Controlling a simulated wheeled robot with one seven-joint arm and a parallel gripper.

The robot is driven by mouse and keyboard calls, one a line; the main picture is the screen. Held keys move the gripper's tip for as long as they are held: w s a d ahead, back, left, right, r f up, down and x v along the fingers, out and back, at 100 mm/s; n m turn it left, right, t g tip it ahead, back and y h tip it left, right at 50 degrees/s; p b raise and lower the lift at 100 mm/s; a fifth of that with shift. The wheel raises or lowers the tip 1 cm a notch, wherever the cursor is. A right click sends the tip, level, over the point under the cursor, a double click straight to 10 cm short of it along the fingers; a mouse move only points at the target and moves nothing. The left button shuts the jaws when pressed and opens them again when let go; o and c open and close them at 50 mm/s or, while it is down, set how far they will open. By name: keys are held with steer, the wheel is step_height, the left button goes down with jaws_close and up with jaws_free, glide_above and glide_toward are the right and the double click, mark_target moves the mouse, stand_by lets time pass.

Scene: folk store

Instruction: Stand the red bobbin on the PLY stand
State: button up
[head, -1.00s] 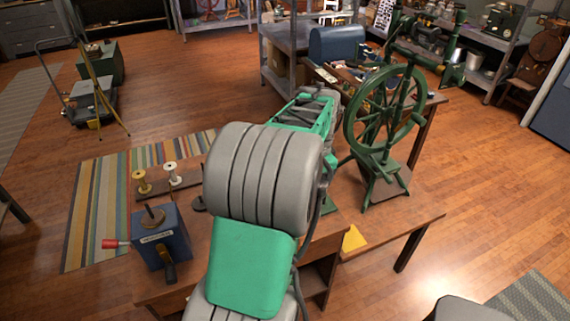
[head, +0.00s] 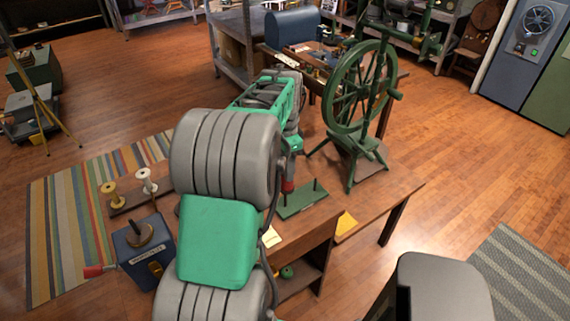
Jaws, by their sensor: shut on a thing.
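The red bobbin (head: 288,186) shows as a small red piece beneath the end of my arm. My gripper (head: 289,174) is shut on it; the arm hides most of the fingers and part of the bobbin. A green stand (head: 300,203) with a thin upright peg lies on the wooden table just below and right of the bobbin. Its label cannot be read, so I cannot tell for sure that it is the PLY stand. I cannot tell whether the bobbin touches it.
A green spinning wheel (head: 358,100) stands behind and right of the stand. A blue box (head: 143,252) with a red handle is at the table's left. A yellow bobbin (head: 113,193) and a white bobbin (head: 147,181) stand on a rack. The table's right front is mostly clear.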

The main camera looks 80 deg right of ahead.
mark_target(284, 184)
steer(key=shift+f, duration=0.1)
stand_by(0.3)
steer(key=shift+w+a+f, duration=0.1)
steer(key=shift+w+a, duration=0.05)
stand_by(0.4)
steer(key=shift+f+b, duration=2)
steer(key=shift+f, duration=1.7)
steer(key=o, duration=1.1)
steer(key=shift+r, duration=0.1)
